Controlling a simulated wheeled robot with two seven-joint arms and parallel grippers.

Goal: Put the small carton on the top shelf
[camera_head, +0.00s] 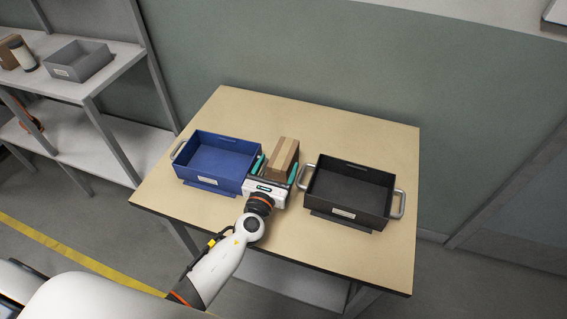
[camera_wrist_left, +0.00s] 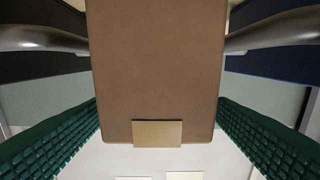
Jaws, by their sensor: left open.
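The small carton (camera_head: 285,155) is a brown box with a lighter tape strip, standing on the table between two bins. My left gripper (camera_head: 278,164) is at its near side, with a green-padded finger on either side of the carton. In the left wrist view the carton (camera_wrist_left: 160,70) fills the middle between the pads, with a tan label at its lower edge. The jaws are open; I cannot tell whether either pad touches it. A shelf rack stands at the left, with an upper visible board (camera_head: 112,68); its top is cut off. My right gripper is out of view.
A blue bin (camera_head: 215,180) is close left of the gripper and a black bin (camera_head: 345,212) close right, both with metal handles. The wooden table (camera_head: 240,105) is clear behind them. The upper board holds a grey bin (camera_head: 78,62), a cylinder (camera_head: 22,55) and a brown box (camera_head: 6,52).

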